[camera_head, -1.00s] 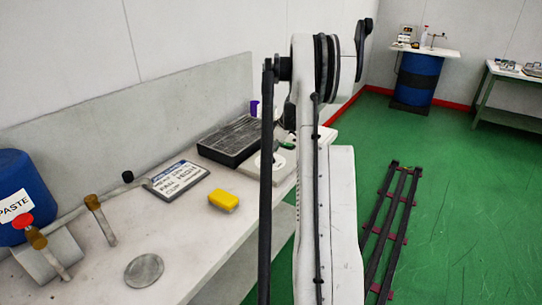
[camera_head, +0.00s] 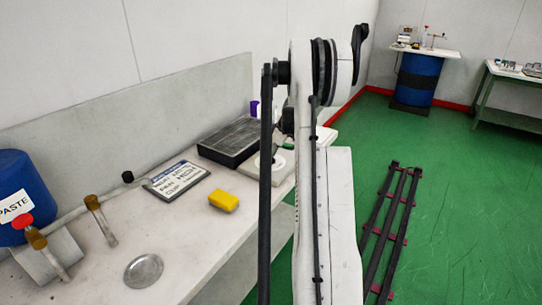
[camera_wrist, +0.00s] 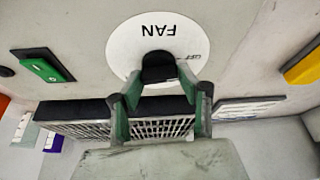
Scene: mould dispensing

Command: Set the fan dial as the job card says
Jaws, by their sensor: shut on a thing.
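The fan dial is a white disc (camera_wrist: 125,45) marked FAN, with OFF lettered at its right side, upside down in the wrist view. Its black knob (camera_wrist: 158,68) is between the fingertips of my gripper (camera_wrist: 160,84), which is shut on it. The knob hides part of the lettering, so its setting cannot be read. In the head view my arm hides much of the dial plate (camera_head: 252,167). The job card (camera_head: 176,180) lies on the bench; one line seems to read FAN HIGH, the rest is too small to be sure.
A black grilled box (camera_head: 232,140) stands by the dial, also visible in the wrist view (camera_wrist: 160,128). A green switch (camera_wrist: 46,69) sits left of the dial in the wrist view. A yellow block (camera_head: 223,201), a metal disc (camera_head: 144,271) and a blue paste drum (camera_head: 22,190) are on the bench.

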